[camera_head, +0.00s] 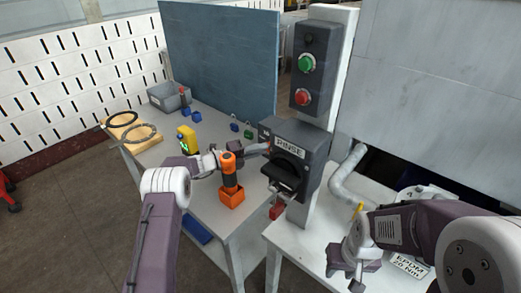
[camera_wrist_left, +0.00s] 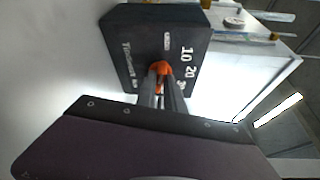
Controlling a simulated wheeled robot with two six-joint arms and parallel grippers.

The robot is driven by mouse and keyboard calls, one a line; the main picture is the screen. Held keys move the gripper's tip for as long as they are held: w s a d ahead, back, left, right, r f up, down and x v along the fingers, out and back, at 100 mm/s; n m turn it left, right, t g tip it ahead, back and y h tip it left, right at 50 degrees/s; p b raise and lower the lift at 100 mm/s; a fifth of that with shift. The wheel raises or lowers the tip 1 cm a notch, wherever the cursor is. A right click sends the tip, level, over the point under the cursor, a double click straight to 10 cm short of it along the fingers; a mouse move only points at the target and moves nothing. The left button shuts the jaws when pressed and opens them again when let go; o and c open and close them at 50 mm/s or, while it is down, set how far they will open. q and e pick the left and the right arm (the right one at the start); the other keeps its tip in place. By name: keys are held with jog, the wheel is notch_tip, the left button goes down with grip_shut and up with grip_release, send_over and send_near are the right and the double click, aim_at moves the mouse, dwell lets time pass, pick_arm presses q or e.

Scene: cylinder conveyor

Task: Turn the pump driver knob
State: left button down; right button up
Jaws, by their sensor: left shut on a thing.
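A dark box (camera_head: 308,143) with a white label and a large black rotary handle (camera_head: 285,175) is fixed to a white post. The left wrist view shows a dark box face (camera_wrist_left: 125,40) with printed numbers and an orange knob (camera_wrist_left: 160,68). My left gripper (camera_wrist_left: 161,85) is shut on the orange knob, its fingers covering part of it. In the head view my left gripper (camera_head: 262,148) reaches the left side of the labelled box; its fingertips are too small to judge there. My right gripper (camera_head: 350,265) is low over the right table, away from the box; its finger opening is unclear.
An orange and black tool (camera_head: 229,168) stands in an orange block (camera_head: 231,197) below my left arm. A yellow device (camera_head: 188,138) and grey box (camera_head: 169,97) lie further back. Green (camera_head: 306,63) and red (camera_head: 302,97) buttons are above. A pipe (camera_head: 345,180) stands right of the post.

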pick_arm(q)
jog(key=shift+r+m+y+p, duration=0.3)
jog(key=shift+m+p, duration=0.25)
jog(key=shift+m, duration=0.25)
pick_arm(e)
jog(key=shift+r, duration=0.7)
pick_arm(q)
jog(key=shift+d+m+y, duration=0.1)
jog(key=shift+m+y, duration=0.3)
jog(key=shift+m, duration=0.2)
pick_arm(e)
jog(key=shift+r, duration=0.25)
pick_arm(q)
jog(key=shift+s+d+r+m+y+p, duration=0.1)
jog(key=shift+m+y+p, duration=0.15)
jog(key=shift+m, duration=0.3)
jog(key=shift+s+m+y+p, duration=0.1)
jog(key=shift+m+y, duration=0.15)
jog(key=shift+m, duration=0.3)
jog(key=c, duration=1.4)
grip_release()
jog(key=shift+c, duration=0.2)
pick_arm(e)
jog(key=shift+r, duration=0.1)
pick_arm(q)
jog(key=v, duration=0.9)
